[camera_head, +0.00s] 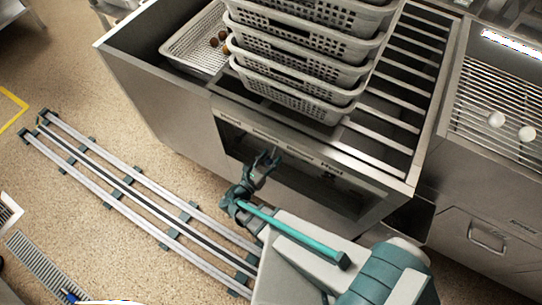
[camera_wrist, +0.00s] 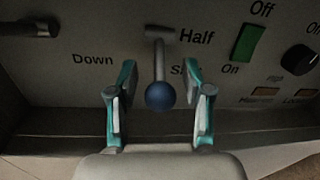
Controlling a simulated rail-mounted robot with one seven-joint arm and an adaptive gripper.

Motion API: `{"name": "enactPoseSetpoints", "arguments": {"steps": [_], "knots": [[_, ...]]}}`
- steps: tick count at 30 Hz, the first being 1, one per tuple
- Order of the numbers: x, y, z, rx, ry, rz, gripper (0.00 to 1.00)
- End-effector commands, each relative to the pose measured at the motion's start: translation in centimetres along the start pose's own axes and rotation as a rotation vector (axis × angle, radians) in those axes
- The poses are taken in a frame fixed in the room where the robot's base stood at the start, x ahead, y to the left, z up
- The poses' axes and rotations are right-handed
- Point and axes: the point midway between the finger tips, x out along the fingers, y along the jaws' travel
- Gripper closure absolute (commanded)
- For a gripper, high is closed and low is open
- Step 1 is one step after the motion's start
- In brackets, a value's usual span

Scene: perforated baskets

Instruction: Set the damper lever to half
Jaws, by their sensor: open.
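The damper lever (camera_wrist: 160,66) is a short metal rod with a dark blue ball knob (camera_wrist: 160,96), on a grey panel in the wrist view. Its rod runs from a small horizontal pivot down in the picture to the knob. The label "Down" is left of it and "Half" upper right; a third label starting "S" is partly covered by my right finger. My gripper (camera_wrist: 160,84) is open, with one teal finger on each side of the knob and visible gaps to both. In the head view my gripper (camera_head: 266,161) is at the unit's front; the lever cannot be made out there.
A green switch (camera_wrist: 247,42) marked Off and On and a black dial (camera_wrist: 299,59) sit right of the lever. A dark handle (camera_wrist: 30,28) is at upper left. Stacked perforated baskets (camera_head: 300,78) stand on the counter above. A floor rail (camera_head: 140,197) lies left.

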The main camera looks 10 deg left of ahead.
Motion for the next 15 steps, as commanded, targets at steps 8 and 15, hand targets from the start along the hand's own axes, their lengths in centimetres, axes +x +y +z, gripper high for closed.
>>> {"name": "enactPoseSetpoints", "arguments": {"steps": [8,15], "knots": [[0.55,-0.02,-0.02,0.0,0.0,0.0,0.5],[0.53,-0.03,-0.02,0.0,0.0,0.0,0.67]]}}
